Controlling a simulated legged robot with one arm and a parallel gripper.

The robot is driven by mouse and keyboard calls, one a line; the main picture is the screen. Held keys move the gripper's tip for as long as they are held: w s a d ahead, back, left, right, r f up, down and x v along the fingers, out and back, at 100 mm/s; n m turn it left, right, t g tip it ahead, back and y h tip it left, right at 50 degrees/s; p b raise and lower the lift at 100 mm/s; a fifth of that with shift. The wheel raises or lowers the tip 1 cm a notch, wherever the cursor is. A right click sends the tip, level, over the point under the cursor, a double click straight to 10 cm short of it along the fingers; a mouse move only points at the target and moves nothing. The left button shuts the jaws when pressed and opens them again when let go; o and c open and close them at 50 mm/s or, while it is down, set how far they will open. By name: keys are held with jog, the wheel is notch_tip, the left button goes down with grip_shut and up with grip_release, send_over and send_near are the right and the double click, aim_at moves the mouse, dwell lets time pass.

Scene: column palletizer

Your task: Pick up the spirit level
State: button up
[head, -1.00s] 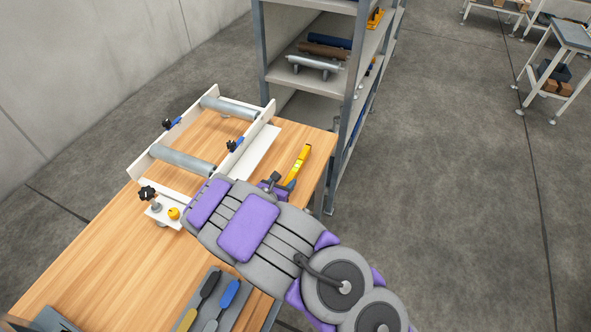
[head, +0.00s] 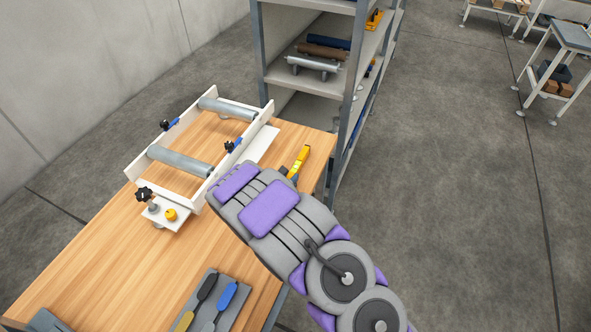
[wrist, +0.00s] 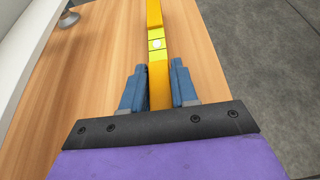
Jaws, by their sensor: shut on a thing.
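The yellow spirit level (head: 300,160) lies near the right end of the wooden table, to the right of the white roller frame. In the wrist view the level (wrist: 156,58) runs away from me between the two blue fingers of my gripper (wrist: 160,82). The fingers are shut on its near part. In the head view my arm hides the near part of the level and most of the gripper. I cannot tell whether the level touches the table.
The white frame with two grey rollers (head: 180,160) stands on the wooden table (head: 120,245), close on the left. A grey shelf rack (head: 345,130) stands just beyond the table's right end. A grey tray (head: 215,315) with several coloured-handled tools lies at the front.

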jog(key=shift+a, duration=0.15)
grip_shut()
jog(key=shift+r, duration=0.45)
jog(key=r, duration=0.1)
jog(key=r+p, duration=0.1)
jog(key=shift+s+r, duration=0.4)
jog(key=s+d+p, duration=0.1)
jog(key=s+d, duration=0.2)
jog(key=s, duration=0.4)
jog(key=s+d+r+p, duration=0.1)
jog(key=s+d, duration=0.2)
jog(key=s, duration=0.3)
jog(key=shift+s+d+r, duration=0.2)
jog(key=shift+s+d, duration=0.15)
jog(key=shift+s, duration=0.05)
